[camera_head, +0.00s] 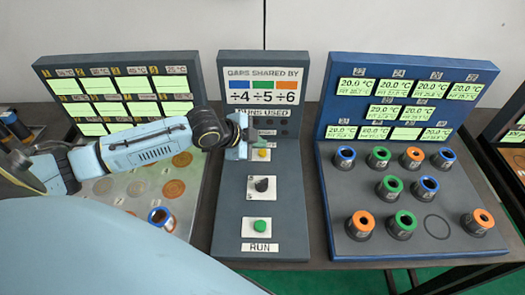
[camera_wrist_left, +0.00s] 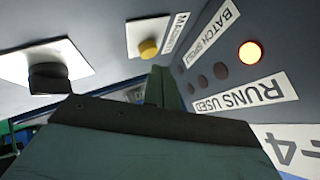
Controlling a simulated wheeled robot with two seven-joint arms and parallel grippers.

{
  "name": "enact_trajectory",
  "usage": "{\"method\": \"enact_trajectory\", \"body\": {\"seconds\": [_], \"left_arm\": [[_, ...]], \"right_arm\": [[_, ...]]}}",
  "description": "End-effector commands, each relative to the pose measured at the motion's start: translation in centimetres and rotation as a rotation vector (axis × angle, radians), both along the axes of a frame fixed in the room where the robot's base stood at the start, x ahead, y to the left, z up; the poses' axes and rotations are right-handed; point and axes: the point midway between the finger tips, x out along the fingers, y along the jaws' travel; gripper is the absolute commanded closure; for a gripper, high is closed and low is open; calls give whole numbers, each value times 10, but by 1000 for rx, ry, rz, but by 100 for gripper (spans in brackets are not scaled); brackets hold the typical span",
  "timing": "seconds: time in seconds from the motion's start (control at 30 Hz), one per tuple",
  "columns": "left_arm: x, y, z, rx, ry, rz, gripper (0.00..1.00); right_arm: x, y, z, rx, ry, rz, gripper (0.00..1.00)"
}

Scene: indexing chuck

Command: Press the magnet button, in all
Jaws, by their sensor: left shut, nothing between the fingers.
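The yellow magnet button (camera_head: 262,154) sits on a white plate on the central grey panel. It also shows in the left wrist view (camera_wrist_left: 148,49), beside a white label that begins with "M". My left gripper (camera_head: 241,150) is shut and empty, just to the left of the button in the head view. In the left wrist view its green fingertips (camera_wrist_left: 162,84) lie close below the button. I cannot tell whether they touch it. My right gripper is in neither view.
Below the button are a black knob (camera_head: 262,186) and a green RUN button (camera_head: 260,225). A lit lamp (camera_wrist_left: 250,52) shows by the RUNS USED label. A right-hand board (camera_head: 330,215) holds several coloured-ring cylinders; a left board (camera_head: 125,190) has round discs.

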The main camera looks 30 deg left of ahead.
Motion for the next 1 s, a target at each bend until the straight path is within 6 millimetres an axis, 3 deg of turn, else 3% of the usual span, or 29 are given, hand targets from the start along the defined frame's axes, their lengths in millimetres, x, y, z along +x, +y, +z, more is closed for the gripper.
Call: {"method": "enact_trajectory", "body": {"seconds": [1.0], "left_arm": [[0,0,-7,0,0,0,100]], "right_arm": [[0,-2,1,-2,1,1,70]]}}
